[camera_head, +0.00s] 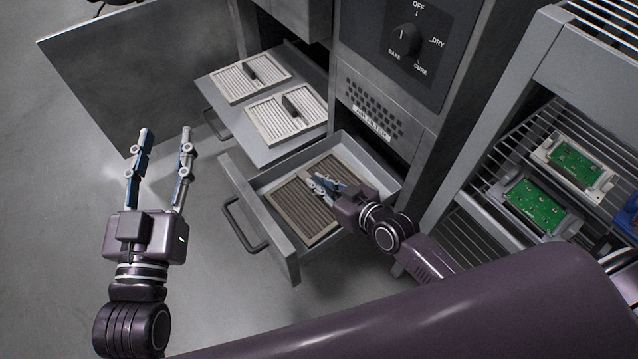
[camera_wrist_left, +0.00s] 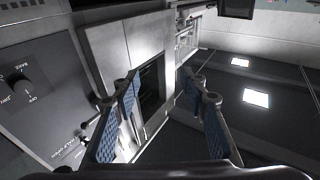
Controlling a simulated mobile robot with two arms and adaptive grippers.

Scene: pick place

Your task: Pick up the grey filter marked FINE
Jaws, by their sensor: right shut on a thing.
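A brownish-grey pleated filter (camera_head: 291,208) lies in the open lower drawer (camera_head: 262,215). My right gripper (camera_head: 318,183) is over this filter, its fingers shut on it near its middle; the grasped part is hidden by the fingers. Two pale filters with dark handles, one farther back (camera_head: 236,84) and one nearer (camera_head: 270,122), lie on the pulled-out upper tray (camera_head: 235,125). I cannot read FINE on any filter. My left gripper (camera_head: 165,140) is open and empty above the floor, left of the drawers. Its spread fingers also show in the left wrist view (camera_wrist_left: 166,92).
A cabinet with an open door (camera_head: 120,70) and a dial panel (camera_head: 405,40) stands behind the drawers. A wire rack (camera_head: 490,170) with green circuit boards (camera_head: 537,205) is at the right. The drawer handle (camera_head: 243,228) juts out left. The floor at left is clear.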

